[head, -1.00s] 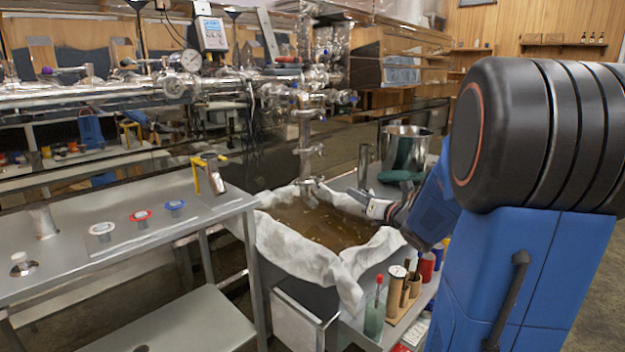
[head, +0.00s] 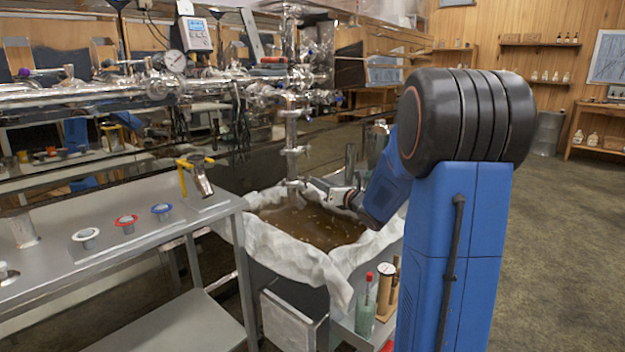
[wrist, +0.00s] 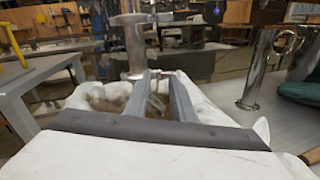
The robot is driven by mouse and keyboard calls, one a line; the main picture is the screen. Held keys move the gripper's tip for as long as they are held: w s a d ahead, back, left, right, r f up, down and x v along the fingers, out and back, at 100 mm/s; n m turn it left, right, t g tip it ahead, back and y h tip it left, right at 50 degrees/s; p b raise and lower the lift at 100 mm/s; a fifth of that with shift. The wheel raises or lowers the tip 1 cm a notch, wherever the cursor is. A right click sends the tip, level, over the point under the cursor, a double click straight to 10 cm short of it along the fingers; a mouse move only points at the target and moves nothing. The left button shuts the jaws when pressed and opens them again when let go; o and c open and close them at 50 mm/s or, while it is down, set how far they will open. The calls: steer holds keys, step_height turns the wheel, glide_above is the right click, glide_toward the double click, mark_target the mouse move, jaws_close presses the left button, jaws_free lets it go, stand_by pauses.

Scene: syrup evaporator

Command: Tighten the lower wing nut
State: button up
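A steel pipe (head: 291,135) hangs down over the cloth-lined tub, with clamps along it. The lower clamp (head: 293,183), at the pipe's bottom end, is where the lower wing nut seems to be; the nut is too small to make out in the head view. My gripper (head: 312,183) points left at this clamp from just right of it. In the wrist view the pipe (wrist: 134,48) stands just beyond and left of my fingertips (wrist: 163,78). The two fingers are apart. A small metal piece shows in the gap between them; I cannot tell whether they touch it.
The tub's white cloth (head: 285,255) surrounds brown liquid (head: 312,228) below my gripper. A steel table (head: 130,262) with ringed fittings and a yellow-handled clamp (head: 193,172) stands left. A green bottle (head: 367,305) stands in front. Open floor lies right.

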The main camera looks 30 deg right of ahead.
mark_target(306, 181)
steer(key=shift+w+a, duration=0.15)
steer(key=shift+w, duration=1.3)
steer(key=shift+w+a, duration=0.1)
steer(key=shift+w, duration=1.3)
jaws_close()
